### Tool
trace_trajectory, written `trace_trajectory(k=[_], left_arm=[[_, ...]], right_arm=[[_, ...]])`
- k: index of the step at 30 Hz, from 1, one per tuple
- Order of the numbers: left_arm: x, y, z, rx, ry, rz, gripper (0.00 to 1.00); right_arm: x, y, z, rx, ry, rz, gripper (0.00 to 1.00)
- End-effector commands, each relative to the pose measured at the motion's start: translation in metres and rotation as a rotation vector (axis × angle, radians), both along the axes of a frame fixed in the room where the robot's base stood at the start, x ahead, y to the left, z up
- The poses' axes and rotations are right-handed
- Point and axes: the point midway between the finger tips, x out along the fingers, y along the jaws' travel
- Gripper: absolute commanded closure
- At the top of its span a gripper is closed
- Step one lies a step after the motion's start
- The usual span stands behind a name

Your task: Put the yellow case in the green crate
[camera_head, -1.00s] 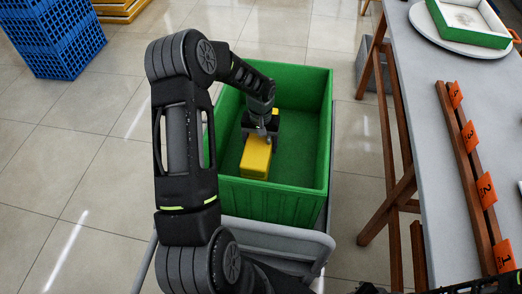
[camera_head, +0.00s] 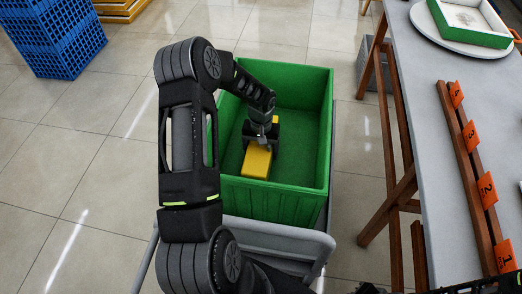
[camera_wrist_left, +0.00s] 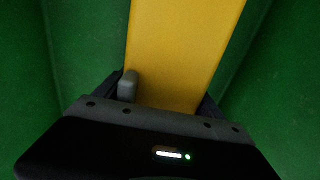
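The yellow case (camera_head: 257,161) is a long yellow box, down inside the green crate (camera_head: 262,200) and near its left side. My left gripper (camera_head: 262,141) reaches into the crate from above, across the middle of the case. In the left wrist view the yellow case (camera_wrist_left: 183,50) lies between the fingers of my left gripper (camera_wrist_left: 168,95), with the left finger against its side, so it looks shut on the case. I cannot tell whether the case touches the crate floor. My right gripper is not in view.
The crate stands on a grey cart (camera_head: 285,238). A grey table (camera_head: 430,130) at right carries a wooden rail (camera_head: 468,165) with orange number tags and a green-rimmed box (camera_head: 468,24) on a round plate. Blue crates (camera_head: 52,38) stand at the far left.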

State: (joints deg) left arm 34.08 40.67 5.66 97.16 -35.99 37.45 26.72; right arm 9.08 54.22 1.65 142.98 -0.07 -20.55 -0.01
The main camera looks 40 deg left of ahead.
Motion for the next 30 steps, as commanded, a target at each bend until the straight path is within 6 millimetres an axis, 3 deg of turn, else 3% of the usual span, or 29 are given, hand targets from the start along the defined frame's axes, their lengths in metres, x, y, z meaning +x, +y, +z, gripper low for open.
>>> trace_trajectory(k=[6,17,23,30], left_arm=[[0.000,0.000,0.001,0.000,0.000,0.000,0.04],[0.000,0.000,0.006,0.000,-0.001,0.001,0.04],[0.001,0.001,0.033,0.002,-0.004,0.001,0.04],[0.001,0.001,0.083,0.002,-0.004,0.001,0.04]], right_arm=[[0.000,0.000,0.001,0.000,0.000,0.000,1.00],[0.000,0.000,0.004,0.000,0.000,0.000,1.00],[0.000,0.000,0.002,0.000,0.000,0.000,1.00],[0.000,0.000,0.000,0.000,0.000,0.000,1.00]])
